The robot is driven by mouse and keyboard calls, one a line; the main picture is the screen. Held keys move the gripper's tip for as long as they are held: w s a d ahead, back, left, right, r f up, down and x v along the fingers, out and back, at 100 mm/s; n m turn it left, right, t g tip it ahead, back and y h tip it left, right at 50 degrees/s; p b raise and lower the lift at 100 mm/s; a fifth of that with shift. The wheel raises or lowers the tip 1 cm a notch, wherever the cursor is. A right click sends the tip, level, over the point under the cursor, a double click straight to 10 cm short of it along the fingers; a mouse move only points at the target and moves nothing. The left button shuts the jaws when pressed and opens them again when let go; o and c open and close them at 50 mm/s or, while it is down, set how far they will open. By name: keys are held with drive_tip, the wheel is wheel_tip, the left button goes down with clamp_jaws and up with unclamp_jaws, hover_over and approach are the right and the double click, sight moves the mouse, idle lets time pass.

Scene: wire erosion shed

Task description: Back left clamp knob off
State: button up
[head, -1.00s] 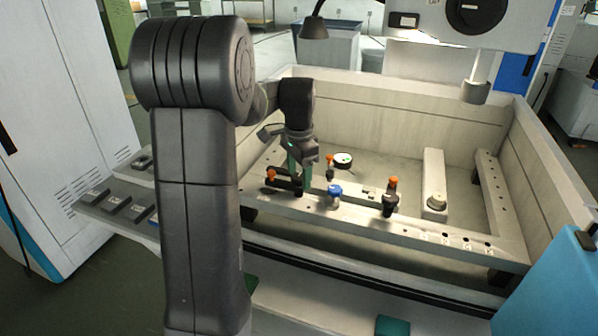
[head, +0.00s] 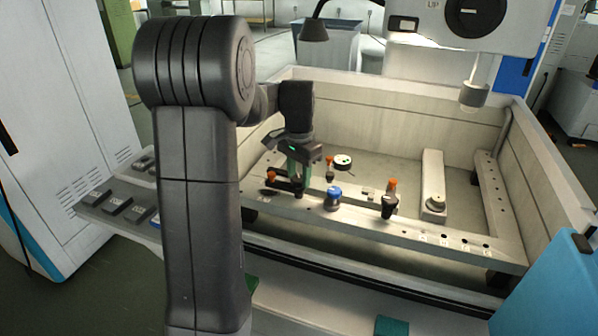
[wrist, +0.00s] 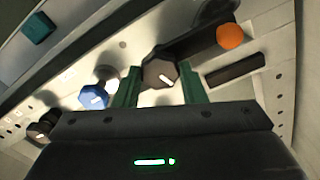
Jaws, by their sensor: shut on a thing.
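My gripper (head: 299,172) is over the left part of the front rail, fingers pointing down. In the wrist view its green fingers (wrist: 160,88) are shut on a dark faceted clamp knob (wrist: 158,72) with a white mark on top. The knob (head: 297,187) is partly hidden by the fingers in the head view, beside a dark clamp bar with an orange tip (head: 271,176). I cannot tell whether it is clear of its stud. A blue knob (head: 333,197) stands to the right; it also shows in the wrist view (wrist: 93,96).
Another dark knob (head: 389,207) and an orange-tipped post (head: 392,184) stand further right on the rail (head: 345,218). Another orange-tipped post (head: 330,162) stands behind. Pale tank walls (head: 400,110) enclose the fixture. A machine head with a nozzle (head: 473,94) hangs at upper right.

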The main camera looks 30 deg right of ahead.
sight(299, 178)
drive_tip(key=n+p, duration=0.1)
drive_tip(key=n, duration=0.4)
drive_tip(key=shift+n, duration=0.3)
drive_tip(key=n+p, duration=0.1)
drive_tip(key=n, duration=0.4)
idle(0.4)
drive_tip(key=o, duration=1)
wheel_tip(299, 178, up, 14)
drive_tip(key=shift+f+b, duration=0.1)
drive_tip(key=shift+b, duration=0.4)
drive_tip(key=shift+o, duration=0.3)
